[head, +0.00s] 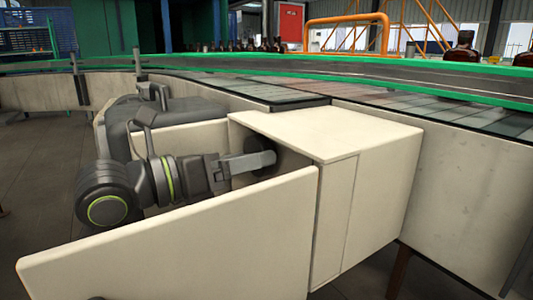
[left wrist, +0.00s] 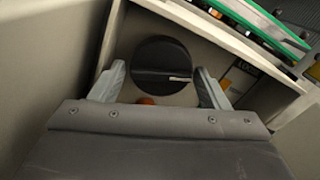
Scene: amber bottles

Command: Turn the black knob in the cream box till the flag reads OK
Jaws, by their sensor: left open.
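The cream box (head: 365,135) stands open toward the left in the head view. The black knob (head: 264,158) is a dark disc inside its opening, partly hidden by my left gripper (head: 245,165). In the left wrist view the round black knob (left wrist: 160,58) carries a short pale pointer line at its lower right. My left gripper (left wrist: 160,84) is open, with one finger on either side of the knob. Contact cannot be told. A pale plate with dark lettering, perhaps LOCK (left wrist: 246,68), is right of the knob. I cannot make out an OK reading. My right gripper is not in view.
A cream side panel (head: 190,245) stands in front of my left arm, and box walls close in around the gripper. A green-edged conveyor (head: 350,75) runs behind, with amber bottles (head: 462,48) at the far right. A small orange round part (left wrist: 147,100) sits below the knob.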

